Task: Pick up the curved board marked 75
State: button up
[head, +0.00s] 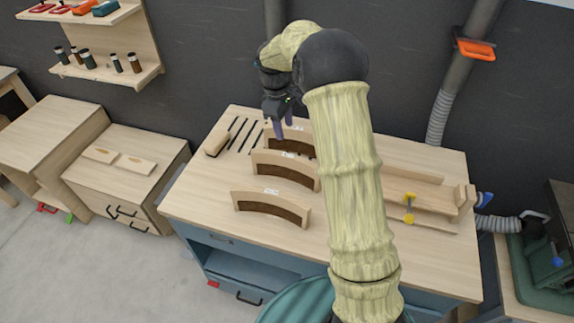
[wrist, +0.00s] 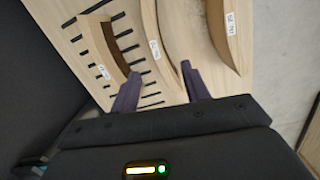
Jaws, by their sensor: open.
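Three pale curved boards with brown concave faces and small white labels stand on the workbench in the head view: a near board (head: 258,197), a middle board (head: 272,160) and a far board (head: 302,136). The label print is too small to read surely, so I cannot tell which is 75. My gripper (head: 278,126) is open, above the far board's left part, and my arm hides part of the bench. In the wrist view my gripper (wrist: 160,72) has its fingers apart, with nothing visibly held. That view also shows the label of the middle board (wrist: 155,50).
The workbench (head: 200,190) has several dark slots at its back left, with a small wooden block (head: 217,143) beside them. A wooden fixture with a yellow clamp (head: 409,208) stands at the right. The bench's front left is clear. A dark wall is behind.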

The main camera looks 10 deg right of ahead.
aim_at(289, 155)
jog(key=shift+w+n, duration=0.5)
jog(key=shift+w, duration=0.55)
jog(key=shift+f, duration=0.1)
jog(key=f+p, duration=0.1)
jog(key=f, duration=0.3)
jog(key=d+f+p, duration=0.1)
jog(key=f+p, duration=0.1)
jog(key=f, duration=0.2)
jog(key=s+f+p, duration=0.1)
jog(key=f, duration=0.3)
jog(key=shift+d, duration=0.3)
jog(key=shift+s+f+p, duration=0.15)
jog(key=shift+f+p, duration=0.35)
jog(key=shift+p, duration=0.35)
jog(key=shift+f+p, duration=1)
jog(key=shift+f, duration=1.05)
jog(key=shift+c, duration=0.5)
